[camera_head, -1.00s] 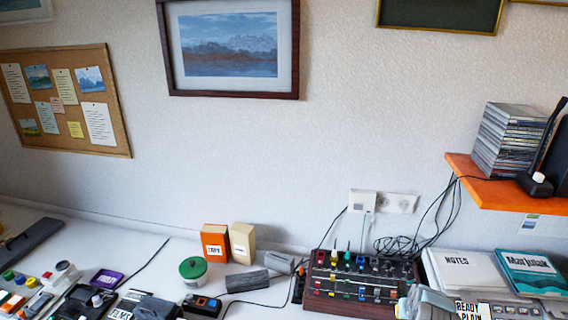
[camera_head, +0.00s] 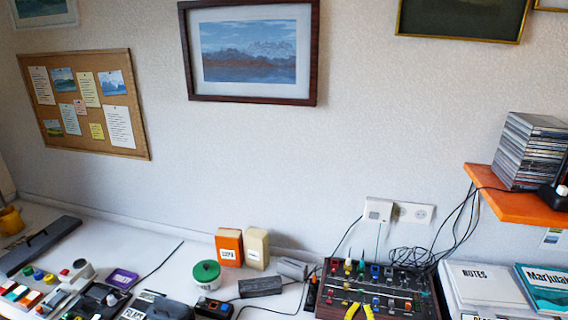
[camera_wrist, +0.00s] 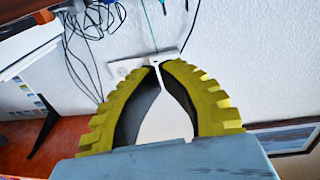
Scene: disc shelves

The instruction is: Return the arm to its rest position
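Only the two yellow fingertips of my gripper (camera_head: 359,311) show in the head view, at the bottom edge in front of the mixer with coloured knobs. A gap shows between them. In the wrist view both ribbed yellow fingers of my gripper (camera_wrist: 158,64) curve inward toward their tips, with pale background visible between them. The gripper holds nothing. The rest of my arm is out of the head view.
The mixer (camera_head: 378,290) stands on the white desk, with loose black cables (camera_head: 408,257) behind it. An orange shelf (camera_head: 515,207) with a stack of disc cases (camera_head: 530,150) juts out at right. Orange and cream boxes and a green-lidded tub (camera_head: 206,276) stand mid-desk.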

